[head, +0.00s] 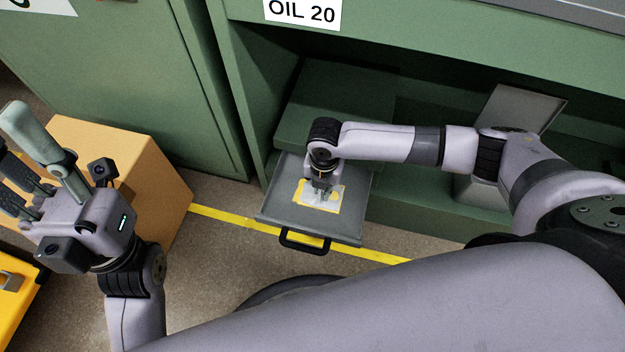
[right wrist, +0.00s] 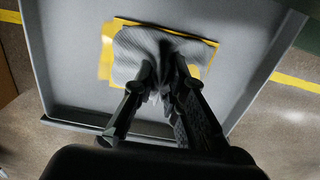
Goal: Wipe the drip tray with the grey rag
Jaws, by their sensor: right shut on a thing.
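The drip tray (head: 280,208) is a grey, shallow, drawer-like tray with a black handle, pulled out of the green machine. My right gripper (head: 322,190) is over the middle of the tray, shut on the grey rag (head: 312,199). In the right wrist view the rag (right wrist: 128,60) is bunched between the fingertips (right wrist: 160,88) and spread out over a yellow patch (right wrist: 205,45) on the tray floor. The rag hides much of that patch. My left gripper (head: 35,165) is raised at the left, with its fingers apart and nothing visible between them.
A cardboard box (head: 165,185) stands left of the tray, below the left gripper. A yellow case (head: 18,285) is at the lower left. The green cabinet opening surrounds the tray's back and my right arm. A yellow line (head: 225,215) crosses the floor.

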